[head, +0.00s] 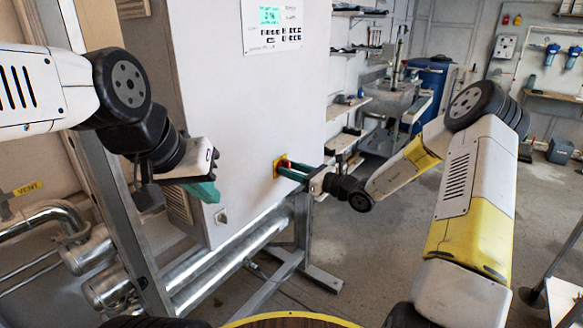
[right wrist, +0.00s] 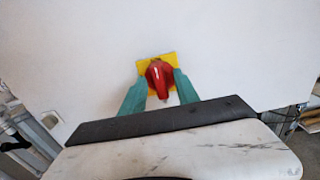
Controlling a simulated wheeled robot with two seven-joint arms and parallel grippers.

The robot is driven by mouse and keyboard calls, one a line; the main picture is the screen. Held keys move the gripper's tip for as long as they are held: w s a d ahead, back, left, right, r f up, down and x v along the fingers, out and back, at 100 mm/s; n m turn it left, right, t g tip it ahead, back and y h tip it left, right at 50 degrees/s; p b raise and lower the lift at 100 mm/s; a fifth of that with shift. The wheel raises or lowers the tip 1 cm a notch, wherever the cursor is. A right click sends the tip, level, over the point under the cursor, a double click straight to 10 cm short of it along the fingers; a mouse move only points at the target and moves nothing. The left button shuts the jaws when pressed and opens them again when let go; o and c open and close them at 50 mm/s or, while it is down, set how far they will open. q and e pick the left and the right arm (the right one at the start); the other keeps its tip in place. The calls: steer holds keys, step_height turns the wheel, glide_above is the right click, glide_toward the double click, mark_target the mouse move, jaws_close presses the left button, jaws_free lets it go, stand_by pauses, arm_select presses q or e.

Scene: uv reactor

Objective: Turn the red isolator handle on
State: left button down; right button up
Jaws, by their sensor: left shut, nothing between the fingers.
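The red isolator handle (right wrist: 160,78) sits on a yellow square plate (right wrist: 148,66) on the white cabinet front. In the right wrist view its narrow end points down the picture. It also shows small in the head view (head: 284,163), partly hidden by my right gripper. My right gripper (head: 288,171) is at the handle, with one teal finger on each side of it. White cabinet shows between the fingers and the handle's narrow end; contact at the fingertips is hard to judge. My left gripper (head: 204,191) is shut and empty, in front of the cabinet's left part.
The white cabinet (head: 240,120) carries a panel with a lit display (head: 270,16) near its top and a small lock-like fitting (head: 221,216) low down. A metal frame post (head: 118,200) and silver pipes (head: 75,252) stand at left. Open floor lies at right.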

steer(key=v, duration=0.7)
steer(key=shift+s+d, duration=0.25)
steer(key=shift+d, duration=0.05)
steer(key=s+a+r+n+g+h, duration=0.25)
steer(key=s+r+n+g, duration=0.2)
steer(key=s+n, duration=0.4)
steer(key=s+a+r+n+g+h, duration=0.25)
steer(key=s+r+n+g, duration=0.2)
steer(key=s+n, duration=0.45)
steer(key=s+d+r+n+t+h, duration=0.2)
steer(key=s+d+r+n+h, duration=0.1)
steer(key=s+d, duration=0.3)
steer(key=s+d+r+n+t+h, duration=0.2)
steer(key=s+d+r+n+h, duration=0.1)
steer(key=s+d+n+h, duration=0.1)
steer(key=s+d+n, duration=0.1)
steer(key=s+d, duration=0.1)
steer(key=s, duration=0.1)
steer(key=shift+s+d+r+t, duration=0.2)
steer(key=shift+d+t, duration=0.05)
steer(key=shift+t, duration=0.05)
steer(key=shift+n, duration=0.25)
